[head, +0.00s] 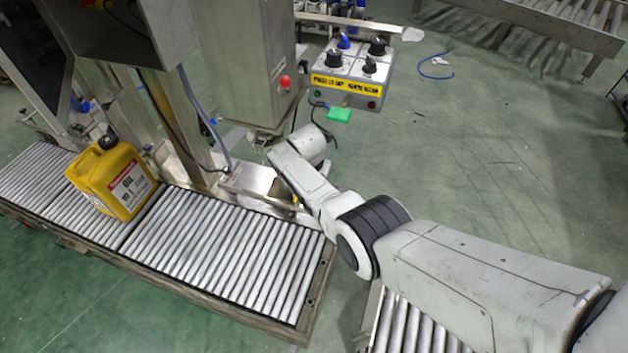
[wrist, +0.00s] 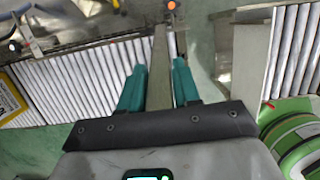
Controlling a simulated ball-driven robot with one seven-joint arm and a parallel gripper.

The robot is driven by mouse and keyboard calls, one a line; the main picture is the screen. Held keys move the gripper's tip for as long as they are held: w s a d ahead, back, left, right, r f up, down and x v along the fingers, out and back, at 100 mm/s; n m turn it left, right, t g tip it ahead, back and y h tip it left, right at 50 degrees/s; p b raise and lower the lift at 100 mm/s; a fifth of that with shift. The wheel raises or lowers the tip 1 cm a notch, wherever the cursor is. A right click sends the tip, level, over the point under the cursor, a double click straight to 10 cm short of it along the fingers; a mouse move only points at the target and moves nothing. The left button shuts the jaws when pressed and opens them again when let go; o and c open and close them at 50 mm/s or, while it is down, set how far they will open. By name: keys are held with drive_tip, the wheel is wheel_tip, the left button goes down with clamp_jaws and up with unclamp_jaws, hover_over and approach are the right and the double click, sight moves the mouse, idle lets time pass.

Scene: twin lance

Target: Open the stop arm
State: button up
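A flat grey-tan metal bar (wrist: 160,75), which looks like the stop arm, runs lengthwise between my fingers in the wrist view. My gripper (wrist: 159,64) has two teal fingers, one on each side of the bar. A gap shows on both sides, so the fingers are open and not closed on it. I cannot tell whether the bar is level with the fingertips or below them. In the head view my wrist hides the gripper and most of the bar, at the right end of the roller conveyor (head: 240,248).
A yellow oil canister (head: 112,180) stands on the conveyor to the left. A control box with black knobs (head: 347,75) is beyond my arm, beside a steel column (head: 240,60). An orange knob (wrist: 172,5) shows past the fingers. Green floor to the right is mostly clear.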

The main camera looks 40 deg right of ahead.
drive_tip(key=o, duration=0.3)
drive_tip(key=shift+a, duration=0.15)
drive_tip(key=s+a+f+t+h+b, duration=0.45)
drive_tip(key=s+a+f+b, duration=0.2)
drive_tip(key=a, duration=0.25)
drive_tip(key=s+a+f+t+h+b, duration=0.1)
drive_tip(key=f+b, duration=0.4)
drive_tip(key=b, duration=0.5)
drive_tip(key=s+a+f+t+h+b, duration=0.2)
drive_tip(key=f+b, duration=0.4)
drive_tip(key=b, duration=0.5)
drive_tip(key=s+a+f+t+h+b, duration=0.1)
drive_tip(key=a+f+h+b, duration=0.3)
drive_tip(key=b, duration=0.6)
drive_tip(key=shift+s+f+t+h, duration=0.25)
drive_tip(key=shift+s+f+h, duration=0.2)
drive_tip(key=shift+s+f, duration=0.15)
